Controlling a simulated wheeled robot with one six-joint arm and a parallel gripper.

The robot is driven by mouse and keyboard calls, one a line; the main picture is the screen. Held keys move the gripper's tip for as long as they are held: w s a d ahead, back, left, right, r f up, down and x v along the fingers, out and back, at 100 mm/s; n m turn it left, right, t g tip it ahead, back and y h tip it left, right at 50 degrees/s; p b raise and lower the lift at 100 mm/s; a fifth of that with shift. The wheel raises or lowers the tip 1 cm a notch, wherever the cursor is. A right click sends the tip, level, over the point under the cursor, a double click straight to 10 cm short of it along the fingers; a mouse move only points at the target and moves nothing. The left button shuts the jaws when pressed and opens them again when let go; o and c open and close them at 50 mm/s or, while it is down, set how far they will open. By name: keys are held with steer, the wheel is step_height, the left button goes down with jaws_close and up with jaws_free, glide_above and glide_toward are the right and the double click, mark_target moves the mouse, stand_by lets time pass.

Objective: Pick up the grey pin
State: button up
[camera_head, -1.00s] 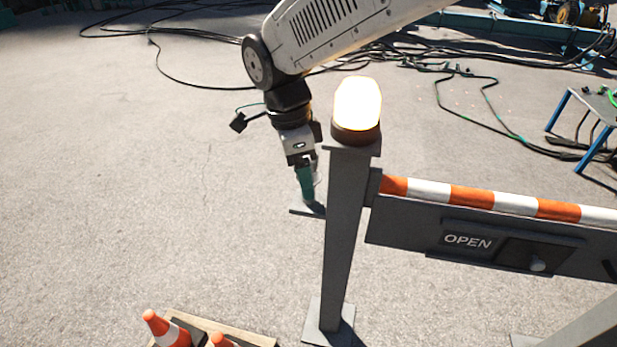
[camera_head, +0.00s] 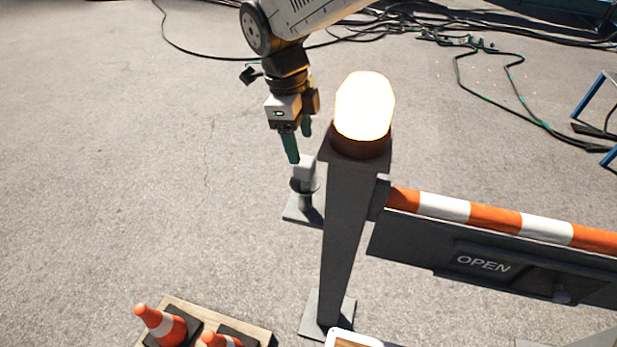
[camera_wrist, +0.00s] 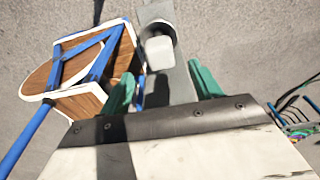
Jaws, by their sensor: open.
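The grey pin (camera_head: 304,167) shows as a pale grey block standing upright on a dark grey stand (camera_head: 300,212), just left of the lamp post. In the wrist view, the pin's pale top (camera_wrist: 159,50) sits by the dark round collar of its stand. My gripper (camera_head: 300,148) is open, its green fingers pointing down above the pin, with one fingertip close to its top. In the wrist view, the gripper (camera_wrist: 161,70) has its fingers spread on either side, with the pin slightly beyond them. No contact with the pin is visible.
A grey post (camera_head: 347,230) with a glowing lamp (camera_head: 364,105) stands close right of the stand. A striped barrier (camera_head: 500,217) with an OPEN panel extends right. A brown, blue-framed object (camera_wrist: 85,60) is left in the wrist view. Left ground is clear.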

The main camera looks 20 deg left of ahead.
mark_target(304, 160)
steer(key=f, duration=0.4)
steer(key=d+f, duration=0.1)
steer(key=f, duration=0.1)
steer(key=shift+f, duration=0.35)
steer(key=shift+a, duration=0.1)
jaws_close()
